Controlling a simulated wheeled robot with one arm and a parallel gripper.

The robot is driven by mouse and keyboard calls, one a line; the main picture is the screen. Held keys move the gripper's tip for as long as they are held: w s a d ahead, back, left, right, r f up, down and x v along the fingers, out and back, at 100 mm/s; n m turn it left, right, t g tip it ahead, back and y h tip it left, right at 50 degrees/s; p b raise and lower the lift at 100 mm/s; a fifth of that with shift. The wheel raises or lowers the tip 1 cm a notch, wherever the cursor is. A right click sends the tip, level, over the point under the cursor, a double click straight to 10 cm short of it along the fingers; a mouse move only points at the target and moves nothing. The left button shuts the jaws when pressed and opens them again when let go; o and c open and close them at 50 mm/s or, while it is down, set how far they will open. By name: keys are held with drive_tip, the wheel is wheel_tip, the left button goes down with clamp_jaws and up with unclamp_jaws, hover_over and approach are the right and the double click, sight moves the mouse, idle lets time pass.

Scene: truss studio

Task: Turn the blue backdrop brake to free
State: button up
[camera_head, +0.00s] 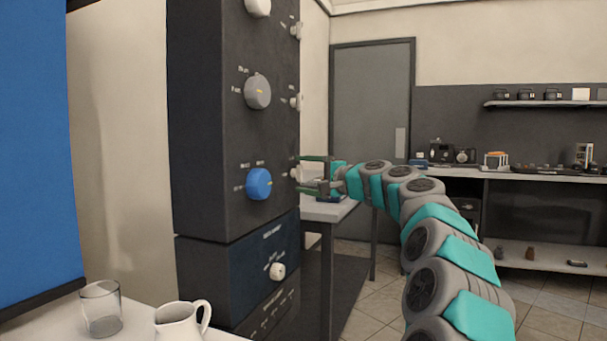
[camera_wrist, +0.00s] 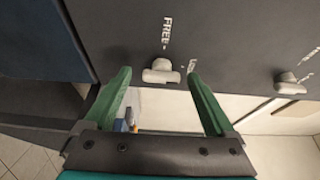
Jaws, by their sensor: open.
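My gripper (camera_head: 302,173) is open at the right side face of a tall dark control cabinet (camera_head: 205,120). In the wrist view, my gripper (camera_wrist: 159,75) has its two green fingers apart, one on each side of a small white knob (camera_wrist: 160,74) on that face. The word FREE is printed by this knob; its other label is partly hidden by a finger. I cannot tell whether the fingers touch the knob. On the cabinet's front face, a blue knob (camera_head: 259,184) sits below a grey knob (camera_head: 257,92). Part of a blue backdrop (camera_head: 35,150) hangs at the left.
Another white knob (camera_wrist: 289,84) is on the same face, to the right in the wrist view. A glass (camera_head: 100,308) and a white jug (camera_head: 182,319) stand at the lower left. A table (camera_head: 330,210) lies below my gripper, behind the cabinet.

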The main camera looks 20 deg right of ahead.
drive_tip(key=shift+w+a, duration=0.1)
drive_tip(key=shift+w, duration=0.05)
drive_tip(key=shift+r, duration=0.1)
drive_tip(key=c, duration=1.4)
